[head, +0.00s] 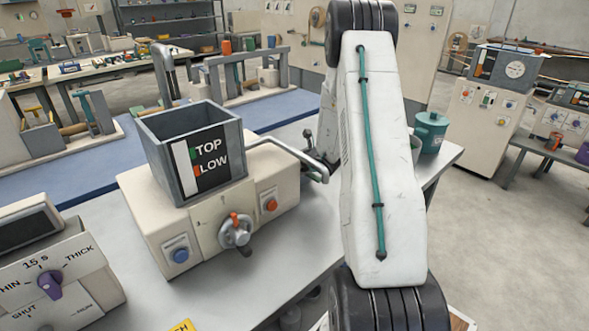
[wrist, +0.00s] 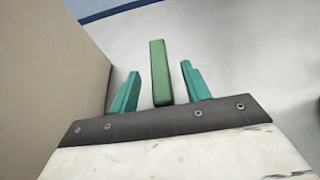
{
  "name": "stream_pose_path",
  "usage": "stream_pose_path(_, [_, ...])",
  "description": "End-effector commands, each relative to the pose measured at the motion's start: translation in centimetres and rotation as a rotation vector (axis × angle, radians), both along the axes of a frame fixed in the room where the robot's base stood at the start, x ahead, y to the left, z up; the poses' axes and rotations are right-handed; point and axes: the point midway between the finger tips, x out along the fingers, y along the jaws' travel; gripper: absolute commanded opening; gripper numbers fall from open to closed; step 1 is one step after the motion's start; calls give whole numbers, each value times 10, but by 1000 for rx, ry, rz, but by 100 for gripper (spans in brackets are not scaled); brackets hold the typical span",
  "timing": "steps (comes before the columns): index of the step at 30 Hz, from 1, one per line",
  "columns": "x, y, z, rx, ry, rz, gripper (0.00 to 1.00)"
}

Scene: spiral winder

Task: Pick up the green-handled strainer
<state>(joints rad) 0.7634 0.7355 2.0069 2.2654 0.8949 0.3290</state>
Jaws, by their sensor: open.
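A green bar, which looks like the strainer's handle (wrist: 159,85), shows in the wrist view between the two teal fingers of my gripper (wrist: 160,68). The fingers are open, with a gap on each side of the bar, and neither is seen touching it. The bar's near end is close to the dark gripper base; I cannot tell whether they touch. No strainer bowl or mesh is visible. In the head view my white arm covers the middle of the picture, and I cannot make out the gripper or the strainer there.
A cream machine with a grey hopper (head: 205,185) marked TOP and LOW stands on the grey table (head: 275,255). A teal lidded pot (head: 431,135) is at the table's right end. In the wrist view a beige wall (wrist: 65,70) rises close on the left.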

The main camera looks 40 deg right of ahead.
Motion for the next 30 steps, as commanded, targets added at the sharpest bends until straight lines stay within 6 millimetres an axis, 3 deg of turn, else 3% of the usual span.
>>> stream_pose_path(4, [0,0,0,0,0,0,47])
stream_pose_path(5, [0,0,0,0,0,0,42])
stream_pose_path(9, [0,0,0,0,0,0,3])
stream_pose_path(10, [0,0,0,0,0,0,0])
stream_pose_path(20, [0,0,5,-1,-1,0,0])
stream_pose_path(30, [0,0,68,-3,-3,0,0])
